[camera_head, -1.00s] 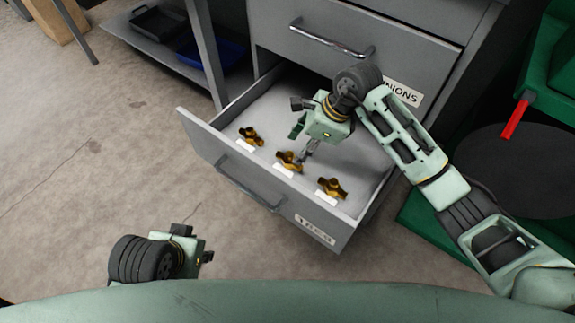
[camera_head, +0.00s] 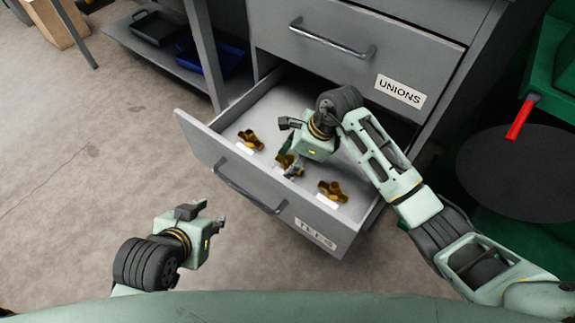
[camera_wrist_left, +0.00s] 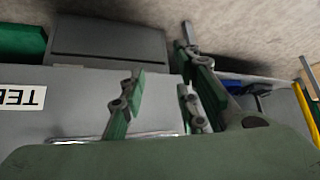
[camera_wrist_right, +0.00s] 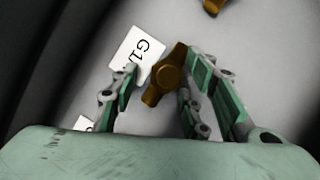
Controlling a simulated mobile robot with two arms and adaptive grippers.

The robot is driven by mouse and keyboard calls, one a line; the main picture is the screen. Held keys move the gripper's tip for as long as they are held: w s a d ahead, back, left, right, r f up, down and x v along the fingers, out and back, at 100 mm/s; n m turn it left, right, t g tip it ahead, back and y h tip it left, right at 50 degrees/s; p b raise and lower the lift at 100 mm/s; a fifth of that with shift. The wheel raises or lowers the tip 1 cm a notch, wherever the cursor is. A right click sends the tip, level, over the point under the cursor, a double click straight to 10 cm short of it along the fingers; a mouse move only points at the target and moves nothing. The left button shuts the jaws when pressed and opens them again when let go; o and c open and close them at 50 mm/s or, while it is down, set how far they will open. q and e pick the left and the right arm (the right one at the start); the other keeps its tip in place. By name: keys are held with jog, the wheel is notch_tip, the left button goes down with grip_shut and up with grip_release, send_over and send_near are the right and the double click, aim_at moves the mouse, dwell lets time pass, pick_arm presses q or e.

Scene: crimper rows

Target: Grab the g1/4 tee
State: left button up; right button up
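The open drawer (camera_head: 196,135) labelled TEES holds three brass tees: a left one (camera_head: 250,139), a middle one (camera_head: 284,161) and a right one (camera_head: 332,190). My right gripper (camera_head: 292,172) is inside the drawer, pointing down at the middle tee and partly covering it. In the right wrist view the middle tee (camera_wrist_right: 168,74) lies just beyond and between the open fingers (camera_wrist_right: 160,88), nearer the right finger. A white card (camera_wrist_right: 137,54) beside it reads "G1" before being cut off by the finger. My left gripper (camera_head: 208,216) is open and empty, outside the drawer.
A closed drawer labelled UNIONS (camera_head: 400,91) sits above the open one. The drawer's front wall with its handle (camera_head: 248,187) stands between my left gripper and the tees. A shelf with black and blue trays (camera_head: 212,58) is at upper left.

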jog(key=c, duration=0.9)
grip_shut()
jog(key=shift+r, duration=0.2)
